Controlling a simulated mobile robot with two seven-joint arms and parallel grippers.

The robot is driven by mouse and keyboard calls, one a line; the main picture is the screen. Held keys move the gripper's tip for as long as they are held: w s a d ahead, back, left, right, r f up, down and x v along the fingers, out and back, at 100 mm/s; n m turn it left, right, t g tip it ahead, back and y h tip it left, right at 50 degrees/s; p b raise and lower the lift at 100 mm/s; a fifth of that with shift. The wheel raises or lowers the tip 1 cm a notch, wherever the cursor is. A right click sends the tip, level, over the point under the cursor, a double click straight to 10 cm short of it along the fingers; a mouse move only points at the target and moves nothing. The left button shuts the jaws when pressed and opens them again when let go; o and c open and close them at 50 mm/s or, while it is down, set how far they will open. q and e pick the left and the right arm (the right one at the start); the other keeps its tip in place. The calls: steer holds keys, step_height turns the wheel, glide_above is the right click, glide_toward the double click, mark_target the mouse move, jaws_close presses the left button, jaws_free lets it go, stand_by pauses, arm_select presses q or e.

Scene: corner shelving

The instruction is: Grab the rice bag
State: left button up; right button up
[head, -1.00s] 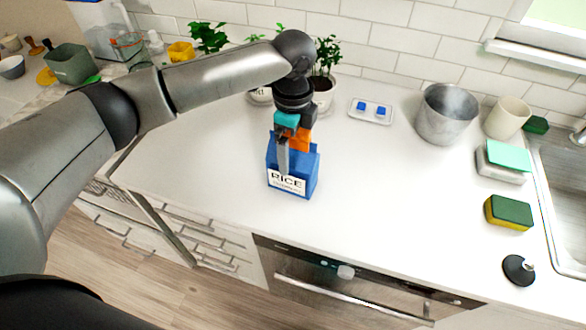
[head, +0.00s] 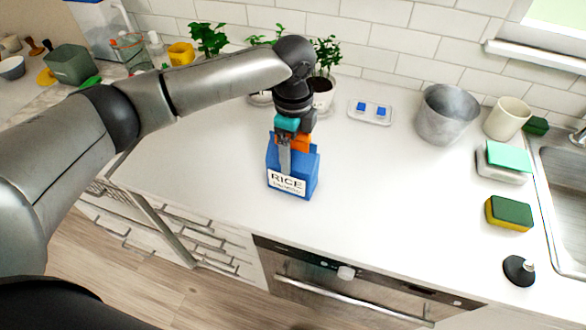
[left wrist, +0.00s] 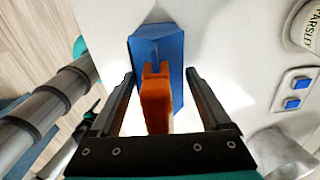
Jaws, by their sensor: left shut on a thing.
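The blue rice bag (head: 306,178), with a white RICE label, stands upright on the white counter. My left gripper (head: 285,165) comes down on it from above, with one grey finger in front of the bag's near face. In the left wrist view the blue bag (left wrist: 174,50) lies between the two spread fingers of my left gripper (left wrist: 159,76), which is shut on it. An orange piece (left wrist: 156,105) shows between the fingers; I cannot tell whether it belongs to the bag.
Potted plants (head: 325,60) stand behind the gripper by the tiled wall. A metal pot (head: 446,115), a cream mug (head: 506,118) and a green-yellow sponge (head: 509,213) are to the right, near the sink (head: 562,180).

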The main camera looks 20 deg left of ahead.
arm_select(q)
jaws_close()
steer(key=shift+w+r, duration=0.1)
steer(key=shift+r, duration=0.05)
